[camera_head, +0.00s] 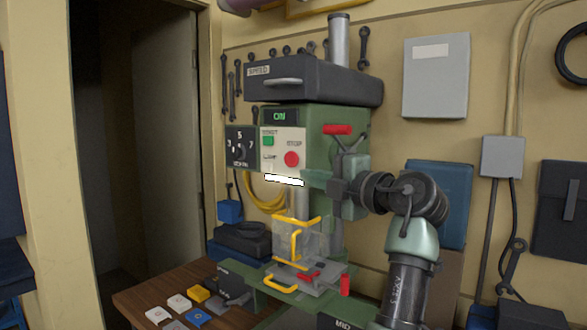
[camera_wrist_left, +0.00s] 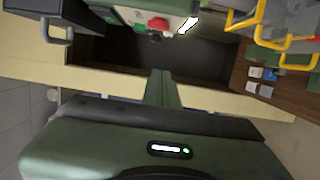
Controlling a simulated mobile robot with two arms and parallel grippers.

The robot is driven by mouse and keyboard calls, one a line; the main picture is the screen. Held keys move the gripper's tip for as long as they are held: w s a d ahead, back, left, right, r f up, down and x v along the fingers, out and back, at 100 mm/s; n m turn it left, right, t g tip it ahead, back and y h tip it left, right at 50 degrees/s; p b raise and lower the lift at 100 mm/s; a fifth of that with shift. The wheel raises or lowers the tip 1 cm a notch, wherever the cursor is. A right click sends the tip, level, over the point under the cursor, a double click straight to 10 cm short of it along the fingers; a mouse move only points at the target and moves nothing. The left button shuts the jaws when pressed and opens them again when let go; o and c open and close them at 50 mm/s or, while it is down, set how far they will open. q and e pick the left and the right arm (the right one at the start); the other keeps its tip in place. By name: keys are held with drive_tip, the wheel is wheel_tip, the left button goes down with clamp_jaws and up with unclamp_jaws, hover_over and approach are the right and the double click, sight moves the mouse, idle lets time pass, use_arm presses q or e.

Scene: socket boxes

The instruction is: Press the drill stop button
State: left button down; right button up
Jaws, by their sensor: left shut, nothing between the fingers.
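The drill press has a dark top housing (camera_head: 315,80) and a lit green ON display (camera_head: 280,117). Its red round stop button (camera_head: 291,159) sits on the white front panel, beside the green start button (camera_head: 267,141). The red button also shows near the top of the left wrist view (camera_wrist_left: 158,24). My left gripper (camera_head: 307,176) is just below and right of the stop button in the head view, apart from it in the picture. Its green fingers are together and empty in the left wrist view (camera_wrist_left: 162,75). My right gripper is not in view.
A clear guard with a yellow frame (camera_head: 297,221) stands below the head, over the drill's table with red-handled clamps. A wooden bench (camera_head: 133,298) with small coloured blocks is at lower left. A dark doorway (camera_head: 110,160) stands left; grey boxes (camera_head: 436,75) hang right.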

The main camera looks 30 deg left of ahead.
sight(293, 167)
use_arm(q)
drive_tip(key=shift+w+f, duration=0.1)
drive_tip(key=shift+a, duration=0.15)
drive_tip(key=w+a+p, duration=0.2)
drive_tip(key=a, duration=0.1)
drive_tip(key=w+a+p, duration=0.2)
drive_tip(key=a+p, duration=0.1)
drive_tip(key=w+a+p, duration=0.2)
drive_tip(key=w+p, duration=0.1)
drive_tip(key=shift+a, duration=0.4)
drive_tip(key=shift+w, duration=0.1)
drive_tip(key=shift+a, duration=0.1)
